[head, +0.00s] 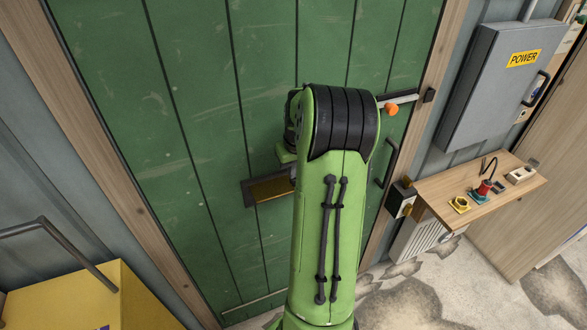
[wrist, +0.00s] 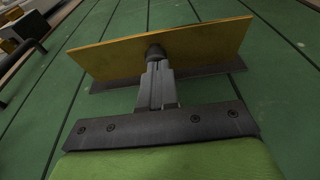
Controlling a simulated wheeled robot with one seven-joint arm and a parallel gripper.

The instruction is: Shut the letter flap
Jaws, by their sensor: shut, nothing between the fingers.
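The letter flap (head: 272,189) is a brass-coloured plate on the green door (head: 200,120), left of my arm in the head view. In the wrist view the flap (wrist: 205,45) spans the upper middle, tilted out from its dark backing plate (wrist: 215,69). In the head view my arm hides the fingertips and the flap's right end.
A dark door handle (head: 387,163) and a latch with an orange knob (head: 391,109) are right of my arm. A wooden shelf (head: 435,190) with sockets and a grey power box (head: 490,85) stand further right. A yellow box (head: 90,300) is at lower left.

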